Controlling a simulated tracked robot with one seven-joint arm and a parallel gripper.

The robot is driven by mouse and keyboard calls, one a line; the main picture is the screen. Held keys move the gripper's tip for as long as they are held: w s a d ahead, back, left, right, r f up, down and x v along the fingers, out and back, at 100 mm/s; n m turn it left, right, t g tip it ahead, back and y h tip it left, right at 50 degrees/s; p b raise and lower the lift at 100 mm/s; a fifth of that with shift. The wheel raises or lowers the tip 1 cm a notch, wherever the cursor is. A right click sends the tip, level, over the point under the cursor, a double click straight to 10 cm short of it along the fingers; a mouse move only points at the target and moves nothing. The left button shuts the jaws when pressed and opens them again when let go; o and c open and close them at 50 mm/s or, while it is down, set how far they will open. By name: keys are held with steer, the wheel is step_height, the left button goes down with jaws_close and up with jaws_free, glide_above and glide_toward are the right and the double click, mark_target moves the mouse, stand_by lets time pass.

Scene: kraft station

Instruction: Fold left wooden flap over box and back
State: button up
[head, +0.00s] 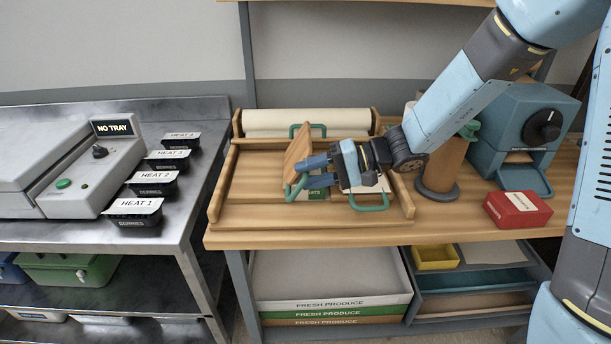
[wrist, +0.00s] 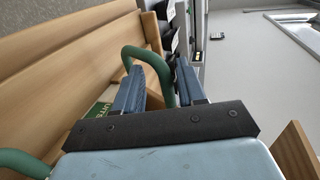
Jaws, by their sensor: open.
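The left wooden flap (head: 297,148) stands raised and tilted on the wooden folding board (head: 238,208). Its green handle (head: 293,190) also shows in the wrist view (wrist: 153,58), where it passes between my fingers. My gripper (head: 310,175) is open, with its blue fingers (wrist: 160,85) on either side of that handle. I cannot tell whether a finger touches it. The box (head: 316,194) lies low in the middle of the board, mostly hidden by my gripper and the flap; part of its green and white label shows.
Other green handles stand at the back (head: 312,126) and right (head: 372,208) of the board. A paper roll (head: 300,122) lies behind. A brown roll on a stand (head: 440,165), a teal dispenser (head: 525,130) and a red box (head: 517,209) stand to the right.

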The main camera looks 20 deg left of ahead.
steer(key=v, duration=1.2)
steer(key=shift+d, duration=0.4)
steer(key=shift+c, duration=0.4)
steer(key=shift+w+m, duration=0.1)
steer(key=shift+m, duration=0.2)
steer(key=c, duration=0.3)
steer(key=m, duration=0.2)
steer(key=shift+w+a+r+m, duration=0.1)
steer(key=shift+w+a+m, duration=0.1)
steer(key=shift+m, duration=0.2)
jaws_close()
steer(key=m, duration=0.5)
steer(key=w+m+h, duration=0.1)
steer(key=m, duration=0.3)
steer(key=w+a+r+m, duration=0.1)
steer(key=m, duration=0.4)
steer(key=shift+m+t+h, duration=0.3)
